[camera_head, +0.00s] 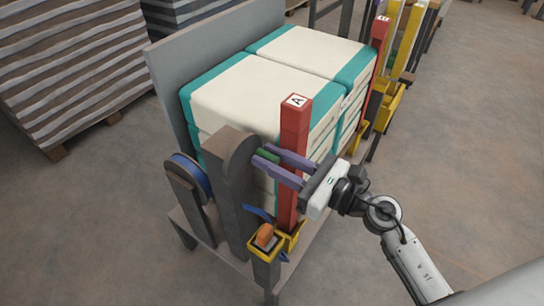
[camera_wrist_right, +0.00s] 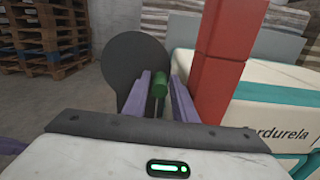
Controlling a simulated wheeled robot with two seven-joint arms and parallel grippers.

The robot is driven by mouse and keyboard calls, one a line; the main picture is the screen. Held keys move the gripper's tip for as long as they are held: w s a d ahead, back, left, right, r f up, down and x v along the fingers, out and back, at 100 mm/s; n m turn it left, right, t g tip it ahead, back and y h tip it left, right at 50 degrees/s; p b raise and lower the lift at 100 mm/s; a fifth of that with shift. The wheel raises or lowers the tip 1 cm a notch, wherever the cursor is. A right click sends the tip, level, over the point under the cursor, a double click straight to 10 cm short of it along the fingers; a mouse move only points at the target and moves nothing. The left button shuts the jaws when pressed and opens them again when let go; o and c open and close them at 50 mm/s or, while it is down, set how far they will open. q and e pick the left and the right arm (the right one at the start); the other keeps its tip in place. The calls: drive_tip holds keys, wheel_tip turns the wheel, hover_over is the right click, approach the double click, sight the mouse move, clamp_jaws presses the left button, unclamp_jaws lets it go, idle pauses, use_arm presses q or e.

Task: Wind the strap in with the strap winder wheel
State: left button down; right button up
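The strap winder wheel shows as a dark grey disc (camera_wrist_right: 128,62) in the right wrist view. In the head view it cannot be told clearly from the dark, round-topped upright (camera_head: 228,180). A green handle (camera_head: 267,156) sits at its right side and also shows in the wrist view (camera_wrist_right: 159,84). My right gripper (camera_head: 266,156) has its two purple fingers on either side of the green handle, close against it, and appears shut on it. The blue strap reel (camera_head: 190,172) stands left of the upright. A bit of blue strap (camera_head: 258,212) shows lower down.
A red post (camera_head: 293,150) marked A stands close to my right gripper. Cream and teal sacks (camera_head: 245,95) are stacked behind it. A yellow holder with an orange part (camera_head: 265,237) is below. Open floor (camera_head: 440,130) lies to the right.

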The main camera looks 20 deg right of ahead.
clamp_jaws()
drive_tip(key=shift+m, duration=0.3)
